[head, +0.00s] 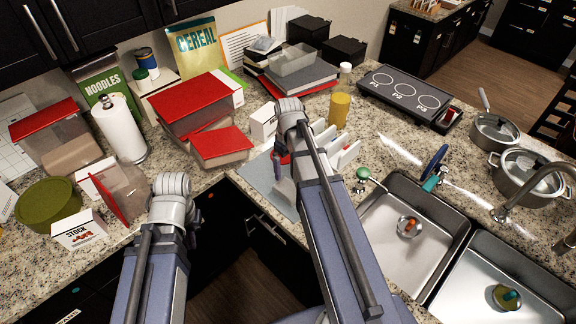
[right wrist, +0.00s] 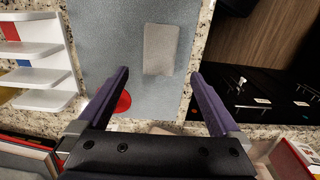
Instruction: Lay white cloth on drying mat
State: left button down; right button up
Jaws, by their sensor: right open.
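The grey drying mat (head: 258,172) lies on the counter left of the sinks and fills the middle of the right wrist view (right wrist: 105,40). A small pale grey-white rectangle with rounded corners, which looks like the folded white cloth (right wrist: 160,45), lies flat on the mat. My right gripper (right wrist: 160,74) is open and empty above the mat, its fingers either side of the cloth's near end. In the head view my right arm hides most of the gripper and cloth. My left gripper is mostly hidden behind my left arm at lower left, so its jaws cannot be judged.
The double sink (head: 405,225) is to the right. Red-lidded boxes (head: 220,145), a paper towel roll (head: 120,130) and a stock carton (head: 80,232) crowd the left counter.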

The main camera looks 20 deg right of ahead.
jog(key=shift+a, duration=0.1)
jog(key=s+a, duration=0.6)
jog(key=a, duration=0.5)
jog(key=s+a+h, duration=0.1)
jog(key=s+a, duration=0.6)
jog(key=a, duration=0.4)
